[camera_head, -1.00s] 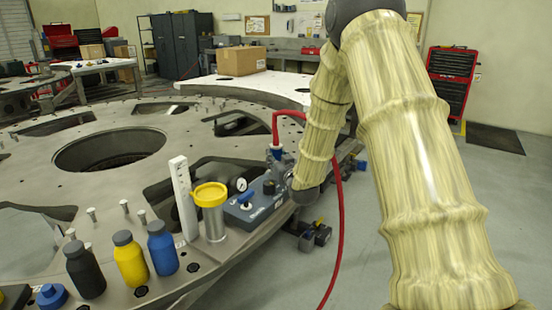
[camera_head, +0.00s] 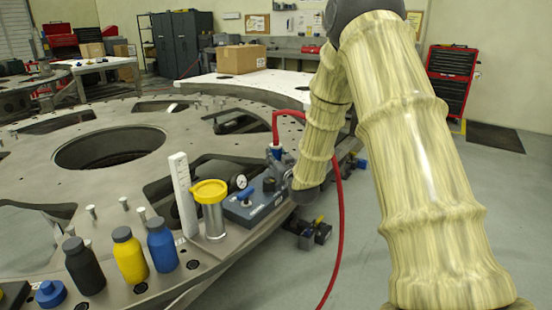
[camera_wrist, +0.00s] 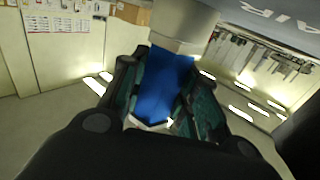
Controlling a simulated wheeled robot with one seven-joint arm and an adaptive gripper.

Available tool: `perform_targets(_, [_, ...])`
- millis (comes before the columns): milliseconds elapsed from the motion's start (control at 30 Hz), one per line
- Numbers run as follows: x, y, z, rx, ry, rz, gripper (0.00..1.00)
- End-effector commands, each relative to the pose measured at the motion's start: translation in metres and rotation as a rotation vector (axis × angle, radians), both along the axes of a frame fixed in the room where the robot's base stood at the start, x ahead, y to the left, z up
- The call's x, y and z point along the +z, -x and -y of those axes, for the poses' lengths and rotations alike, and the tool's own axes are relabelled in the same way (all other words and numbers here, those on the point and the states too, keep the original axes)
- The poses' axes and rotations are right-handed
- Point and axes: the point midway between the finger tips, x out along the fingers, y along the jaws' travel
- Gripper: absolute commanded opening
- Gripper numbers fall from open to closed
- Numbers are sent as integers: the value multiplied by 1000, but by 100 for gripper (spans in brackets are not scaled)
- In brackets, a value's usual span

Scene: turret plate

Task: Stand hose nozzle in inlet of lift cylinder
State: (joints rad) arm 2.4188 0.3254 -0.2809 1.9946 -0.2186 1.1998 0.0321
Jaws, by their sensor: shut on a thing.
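The hose nozzle shows blue in the wrist view (camera_wrist: 165,85), between the dark green pads of my gripper (camera_wrist: 160,95). My gripper is shut on it. In the head view a bit of the blue nozzle (camera_head: 275,152) shows under the end of the red hose (camera_head: 341,220), above the plate's right edge. My gripper is mostly hidden there among grey parts. A pale round part (camera_wrist: 183,20) lies beyond the nozzle in the wrist view; I cannot tell whether they touch. A metal cylinder with a yellow top (camera_head: 210,205) stands upright to the left; I cannot confirm which part is the lift cylinder's inlet.
A grey-blue block with a blue valve handle (camera_head: 245,205) and a gauge (camera_head: 238,182) stand near my gripper. A white upright scale (camera_head: 183,195) and black, yellow and blue bottles (camera_head: 129,258) stand to the left.

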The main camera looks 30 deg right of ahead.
Motion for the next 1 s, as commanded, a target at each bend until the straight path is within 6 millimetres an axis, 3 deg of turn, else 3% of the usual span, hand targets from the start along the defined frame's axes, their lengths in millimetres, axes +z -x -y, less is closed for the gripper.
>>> perform_targets(167, [-1,0,0,0,-1,-3,0])
perform_targets(200, [-1,0,0,0,-1,-3,32])
perform_targets(333, [-2,0,0,0,-1,-3,56])
perform_targets(767, [-1,6,-1,0,-2,-3,56])
perform_targets(1000, [-1,40,-8,-1,-2,-5,56])
